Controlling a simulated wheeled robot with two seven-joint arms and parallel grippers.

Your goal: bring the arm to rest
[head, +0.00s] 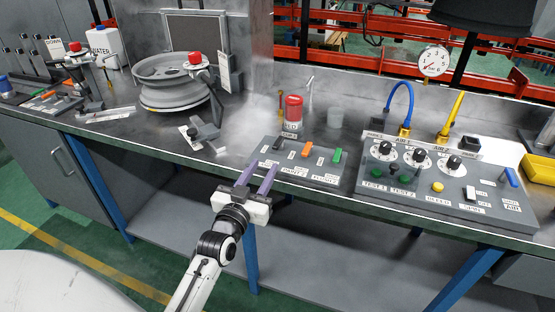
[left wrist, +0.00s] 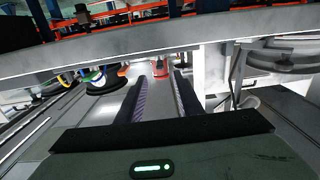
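My left gripper (head: 257,177) is in front of the workbench's front edge in the head view, its two purple-grey fingers pointing at the bench. The fingers stand apart with nothing between them. In the left wrist view the same gripper (left wrist: 161,88) shows both fingers apart, with an empty gap between them. The fingertips overlap the bench edge and the left end of the switch panel (head: 310,158) in the picture; I cannot tell whether they touch. My right gripper is not in view.
The grey bench (head: 235,153) runs across the view. On it stand a wheel (head: 172,82), a red-capped container (head: 293,112), a control panel with knobs (head: 440,180), a pressure gauge (head: 433,61) and a yellow bin (head: 540,170). Green floor (head: 90,270) is open at lower left.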

